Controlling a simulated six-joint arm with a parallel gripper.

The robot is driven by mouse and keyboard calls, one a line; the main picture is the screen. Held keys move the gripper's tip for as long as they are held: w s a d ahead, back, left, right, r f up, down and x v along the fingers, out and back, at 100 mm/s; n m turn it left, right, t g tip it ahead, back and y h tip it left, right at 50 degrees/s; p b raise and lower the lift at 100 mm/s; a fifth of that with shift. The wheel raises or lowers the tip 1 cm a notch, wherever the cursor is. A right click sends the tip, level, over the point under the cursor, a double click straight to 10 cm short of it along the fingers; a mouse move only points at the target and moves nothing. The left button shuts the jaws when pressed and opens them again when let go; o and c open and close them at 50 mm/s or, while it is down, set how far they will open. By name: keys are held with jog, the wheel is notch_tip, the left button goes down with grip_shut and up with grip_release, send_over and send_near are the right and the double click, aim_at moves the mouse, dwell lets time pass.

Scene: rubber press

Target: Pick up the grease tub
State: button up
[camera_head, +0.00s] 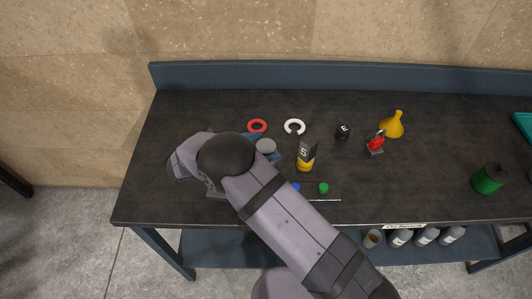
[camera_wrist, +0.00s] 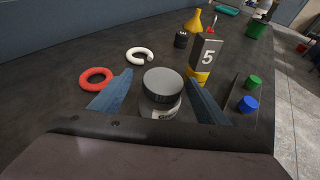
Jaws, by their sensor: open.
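The grease tub is a short round jar with a dark grey lid (camera_wrist: 162,85) and a pale label below it. It stands upright on the dark bench in the wrist view. My gripper (camera_wrist: 160,95) is open, with one blue finger on each side of the tub. I cannot tell whether the fingers touch it. In the head view the tub's grey lid (camera_head: 265,146) shows just past my wrist. My gripper (camera_head: 270,152) is mostly hidden there behind my arm.
Close by are a red ring (camera_head: 257,126), a white ring (camera_head: 294,127), a yellow-based block marked 5 (camera_head: 305,155), and blue (camera_head: 296,187) and green caps (camera_head: 323,188).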

aim_at(273, 146)
jog(key=shift+s+p+x, duration=0.25)
jog(key=shift+p+x, duration=1.2)
jog(key=shift+x, duration=1.3)
jog(key=c, duration=1.4)
jog(key=shift+r, duration=0.1)
notch_tip(273, 146, up, 10)
jog(key=b, duration=0.3)
